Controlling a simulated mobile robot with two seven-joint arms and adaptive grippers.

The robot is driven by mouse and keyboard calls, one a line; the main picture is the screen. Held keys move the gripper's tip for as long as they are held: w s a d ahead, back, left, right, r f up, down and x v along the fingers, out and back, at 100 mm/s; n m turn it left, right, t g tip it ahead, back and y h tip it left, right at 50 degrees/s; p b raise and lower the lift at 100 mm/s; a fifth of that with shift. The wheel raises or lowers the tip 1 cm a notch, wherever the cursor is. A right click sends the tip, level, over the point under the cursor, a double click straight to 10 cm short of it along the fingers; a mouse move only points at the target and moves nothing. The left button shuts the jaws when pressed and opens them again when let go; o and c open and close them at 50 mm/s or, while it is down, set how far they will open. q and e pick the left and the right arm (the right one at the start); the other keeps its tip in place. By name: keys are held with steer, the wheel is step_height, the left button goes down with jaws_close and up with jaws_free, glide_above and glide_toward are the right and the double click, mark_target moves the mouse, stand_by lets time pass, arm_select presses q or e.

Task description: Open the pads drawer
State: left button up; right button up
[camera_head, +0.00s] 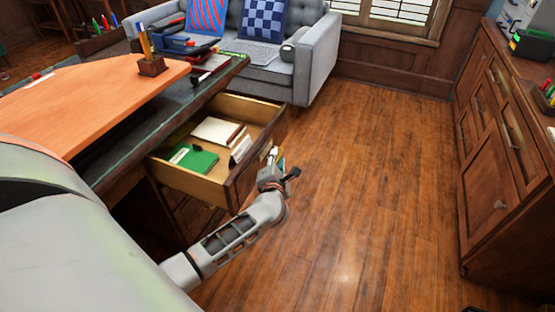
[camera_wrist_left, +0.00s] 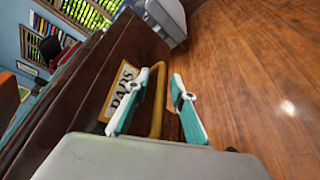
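The pads drawer (camera_head: 188,182) is pulled out from the desk and stands open in the head view. A green pad and pale pads (camera_head: 218,131) lie in it. In the left wrist view its dark front carries a PADS label (camera_wrist_left: 122,90) and a brass bar handle (camera_wrist_left: 157,105). My left gripper (camera_head: 274,167) is at the outside of the drawer front. In the left wrist view its two teal-and-white fingers (camera_wrist_left: 160,90) are apart, with the handle between them, nearer the left finger. I cannot tell whether a finger touches it. My right gripper is out of view.
The desk (camera_head: 120,145) with an orange top stands at the left. A grey sofa (camera_head: 315,60) is behind the drawer. A wooden cabinet (camera_head: 490,150) lines the right side. The wood floor (camera_head: 370,180) between is clear.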

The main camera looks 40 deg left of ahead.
arm_select(q)
steer(key=c, duration=0.6)
jaws_close()
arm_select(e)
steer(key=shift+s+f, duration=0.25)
arm_select(q)
steer(key=shift+d, duration=0.1)
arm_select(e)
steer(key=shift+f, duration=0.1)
arm_select(q)
steer(key=d, duration=0.2)
steer(key=w+d, duration=0.1)
steer(key=d, duration=0.1)
steer(key=shift+w+d, duration=0.1)
steer(key=shift+d, duration=0.2)
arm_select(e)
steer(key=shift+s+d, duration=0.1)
arm_select(q)
steer(key=o, duration=0.7)
jaws_free()
steer(key=shift+c, duration=0.2)
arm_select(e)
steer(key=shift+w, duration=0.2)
